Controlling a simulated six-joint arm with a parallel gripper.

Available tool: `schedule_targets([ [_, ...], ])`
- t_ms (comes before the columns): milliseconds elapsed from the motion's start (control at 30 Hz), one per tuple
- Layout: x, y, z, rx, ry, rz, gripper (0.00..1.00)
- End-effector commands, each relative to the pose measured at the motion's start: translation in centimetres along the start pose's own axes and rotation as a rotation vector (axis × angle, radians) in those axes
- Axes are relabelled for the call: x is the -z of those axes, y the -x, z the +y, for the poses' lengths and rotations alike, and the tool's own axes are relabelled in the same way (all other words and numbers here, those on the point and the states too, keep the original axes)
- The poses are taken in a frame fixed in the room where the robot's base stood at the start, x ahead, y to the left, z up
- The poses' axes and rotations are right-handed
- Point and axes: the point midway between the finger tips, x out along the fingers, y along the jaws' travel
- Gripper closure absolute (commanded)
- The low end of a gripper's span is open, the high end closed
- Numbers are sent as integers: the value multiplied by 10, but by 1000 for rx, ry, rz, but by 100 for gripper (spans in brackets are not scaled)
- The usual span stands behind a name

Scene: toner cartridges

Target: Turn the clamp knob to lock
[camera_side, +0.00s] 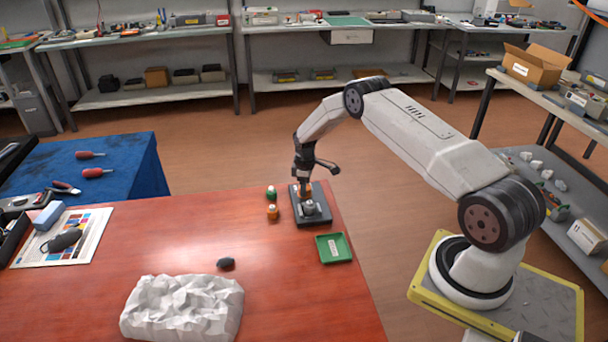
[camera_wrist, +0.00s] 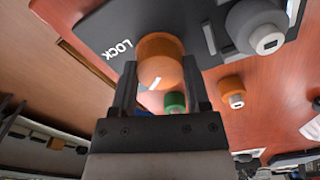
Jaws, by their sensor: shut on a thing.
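The clamp knob (camera_wrist: 160,62) is orange and round, with a white mark on its face. It stands on a dark base plate (camera_wrist: 100,30) that bears the word LOCK to the left of the knob. My gripper (camera_wrist: 158,75) is shut on the knob, one finger on each side. In the side view my gripper (camera_side: 303,180) points down over the back of the base plate (camera_side: 312,218) and mostly hides the knob. A grey cylindrical part (camera_side: 309,207) sits on the plate in front of the knob; it also shows in the wrist view (camera_wrist: 255,27).
A dark lump (camera_side: 226,263) and crumpled white material (camera_side: 183,307) lie nearer the front.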

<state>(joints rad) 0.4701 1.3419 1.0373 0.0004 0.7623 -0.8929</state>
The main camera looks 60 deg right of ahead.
Motion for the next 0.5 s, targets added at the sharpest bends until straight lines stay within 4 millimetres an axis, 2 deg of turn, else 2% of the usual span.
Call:
schedule_targets([
  [500, 0, 0, 0, -1, -445, 0, 99],
])
